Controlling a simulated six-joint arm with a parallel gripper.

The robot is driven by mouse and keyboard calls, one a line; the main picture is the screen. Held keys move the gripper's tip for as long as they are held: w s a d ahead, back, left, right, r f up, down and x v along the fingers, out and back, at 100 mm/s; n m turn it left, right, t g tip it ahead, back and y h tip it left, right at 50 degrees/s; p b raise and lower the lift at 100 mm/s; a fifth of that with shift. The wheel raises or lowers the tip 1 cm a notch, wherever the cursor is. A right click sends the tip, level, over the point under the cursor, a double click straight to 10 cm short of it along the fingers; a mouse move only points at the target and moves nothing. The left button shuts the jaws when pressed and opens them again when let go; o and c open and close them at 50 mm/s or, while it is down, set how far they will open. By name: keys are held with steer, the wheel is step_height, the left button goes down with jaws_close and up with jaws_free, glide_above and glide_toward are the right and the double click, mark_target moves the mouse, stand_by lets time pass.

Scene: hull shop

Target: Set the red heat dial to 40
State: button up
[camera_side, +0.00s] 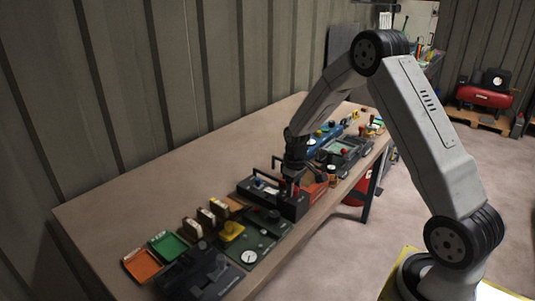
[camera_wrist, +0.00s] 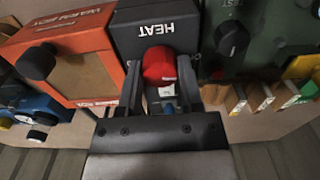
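The red heat dial (camera_wrist: 158,66) is on a dark box marked HEAT (camera_wrist: 155,22), at the upper middle of the wrist view. My gripper (camera_wrist: 160,76) has one finger on each side of the dial, very close to its edges. I cannot tell whether the fingers touch it. The dial's scale and pointer cannot be read here; the HEAT lettering is upside down. In the side view my gripper (camera_side: 291,184) points down over the dark heat unit (camera_side: 293,208) at the bench's front edge, and the dial is mostly hidden.
An orange box (camera_wrist: 75,55) with a dark knob sits left of the heat box in the wrist view. A dark green panel (camera_wrist: 258,38) with a black knob is on the right. Black handles and other panels crowd the bench (camera_side: 150,190); its back left is clear.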

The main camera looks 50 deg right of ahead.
jaws_close()
steer(key=shift+m, duration=0.5)
steer(key=m, duration=0.2)
steer(key=shift+m, duration=0.4)
steer(key=m, duration=0.3)
steer(key=shift+m, duration=0.3)
steer(key=m, duration=0.4)
steer(key=shift+m, duration=2.2)
